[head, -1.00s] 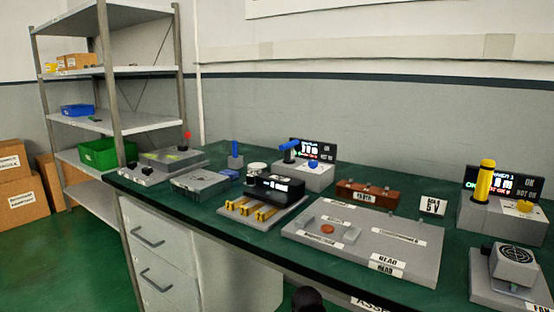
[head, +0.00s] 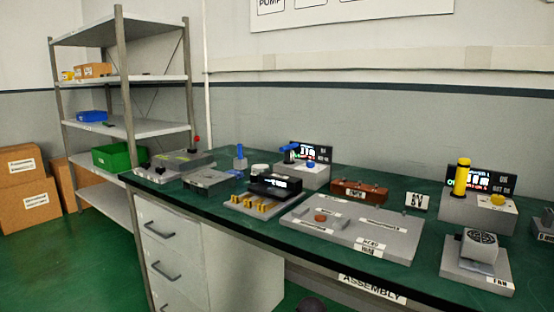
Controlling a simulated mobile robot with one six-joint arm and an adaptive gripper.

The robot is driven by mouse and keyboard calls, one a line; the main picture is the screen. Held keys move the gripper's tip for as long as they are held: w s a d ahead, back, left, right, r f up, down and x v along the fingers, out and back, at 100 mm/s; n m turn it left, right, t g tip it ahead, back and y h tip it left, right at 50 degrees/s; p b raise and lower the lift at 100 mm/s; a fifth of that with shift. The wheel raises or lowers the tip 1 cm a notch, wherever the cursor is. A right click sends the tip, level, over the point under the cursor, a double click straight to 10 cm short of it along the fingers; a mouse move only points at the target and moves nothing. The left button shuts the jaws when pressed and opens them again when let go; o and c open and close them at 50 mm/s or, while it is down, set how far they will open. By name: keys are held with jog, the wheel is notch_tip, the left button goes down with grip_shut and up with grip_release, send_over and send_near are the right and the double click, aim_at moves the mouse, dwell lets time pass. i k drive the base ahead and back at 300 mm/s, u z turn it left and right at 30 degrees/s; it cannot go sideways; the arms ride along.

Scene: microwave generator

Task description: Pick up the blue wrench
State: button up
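In the head view a blue tool (head: 290,149) with a dark end rests on a grey station with a display, towards the back of the green bench. It may be the blue wrench, but it is too small to tell. A second blue upright piece (head: 239,157) stands on a small grey block to its left. My gripper is not in view. Only a dark rounded shape shows at the bottom edge, and I cannot tell what it is.
The green bench (head: 420,227) crosses the view, with white drawers (head: 165,250) below. It holds a grey assembly plate (head: 352,228), a brown block (head: 360,191), a yellow tool (head: 461,177) and a fan (head: 480,248). Shelves (head: 130,128) and boxes (head: 28,190) stand left; green floor is clear in front.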

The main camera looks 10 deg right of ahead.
aim_at(289, 152)
jog(key=z, duration=0.15)
jog(key=i, duration=0.9)
jog(key=z, duration=4.15)
jog(key=i, duration=0.1)
jog(key=u, duration=2.65)
